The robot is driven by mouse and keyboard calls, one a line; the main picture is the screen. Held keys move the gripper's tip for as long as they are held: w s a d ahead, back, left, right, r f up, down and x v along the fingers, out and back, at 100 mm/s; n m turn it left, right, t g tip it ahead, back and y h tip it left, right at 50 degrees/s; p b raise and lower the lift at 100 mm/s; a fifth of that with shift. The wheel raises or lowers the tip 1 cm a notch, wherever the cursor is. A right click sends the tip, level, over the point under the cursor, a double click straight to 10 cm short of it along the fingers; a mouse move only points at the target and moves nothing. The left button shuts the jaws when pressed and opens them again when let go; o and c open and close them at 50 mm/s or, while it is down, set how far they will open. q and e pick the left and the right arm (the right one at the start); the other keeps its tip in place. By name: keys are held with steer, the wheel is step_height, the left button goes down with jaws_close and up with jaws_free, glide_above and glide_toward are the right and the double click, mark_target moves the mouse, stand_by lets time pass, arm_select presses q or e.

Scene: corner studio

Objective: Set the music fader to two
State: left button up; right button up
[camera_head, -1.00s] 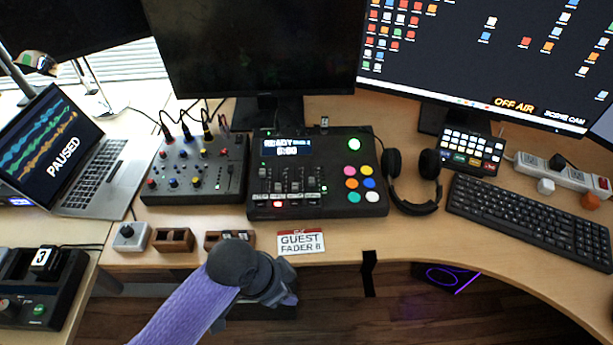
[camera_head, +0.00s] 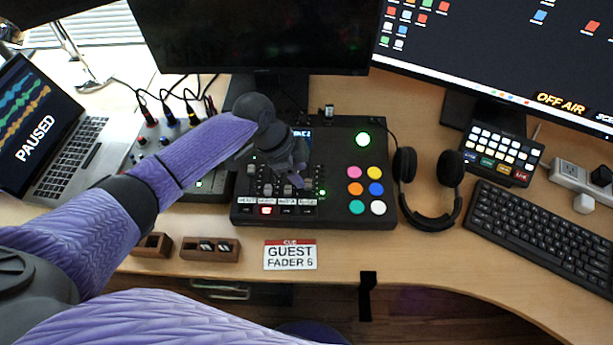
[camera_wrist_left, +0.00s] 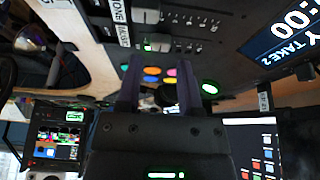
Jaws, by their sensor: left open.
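The black mixing console (camera_head: 338,208) has a row of faders (camera_head: 262,188) above small labels. My left gripper (camera_head: 297,180) is over the right part of this fader row and hides some of the caps and most of the display. In the left wrist view, its two dark fingers (camera_wrist_left: 160,88) are open with nothing between them. Fader caps (camera_wrist_left: 146,16) and labels (camera_wrist_left: 122,34) show at the top, beyond the fingers. I cannot tell which label reads music. The cue card (camera_head: 290,256) reads "GUEST FADER" with a digit like 6. My right gripper is out of view.
Colored round buttons (camera_head: 355,189) are on the console's right side. Headphones (camera_head: 428,190) and a keyboard (camera_head: 535,232) lie to the right. A smaller mixer (camera_head: 150,140) and a laptop (camera_head: 75,150) are to the left. Small wooden holders (camera_head: 210,249) stand near the front edge.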

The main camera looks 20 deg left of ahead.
mark_target(307, 182)
arm_select(q)
steer(key=shift+b+x, duration=0.3)
steer(key=shift+x, duration=0.8)
steer(key=shift+d+f, duration=0.1)
steer(key=shift+f, duration=0.3)
steer(key=shift+d+f, duration=0.15)
steer(key=c, duration=0.5)
jaws_close()
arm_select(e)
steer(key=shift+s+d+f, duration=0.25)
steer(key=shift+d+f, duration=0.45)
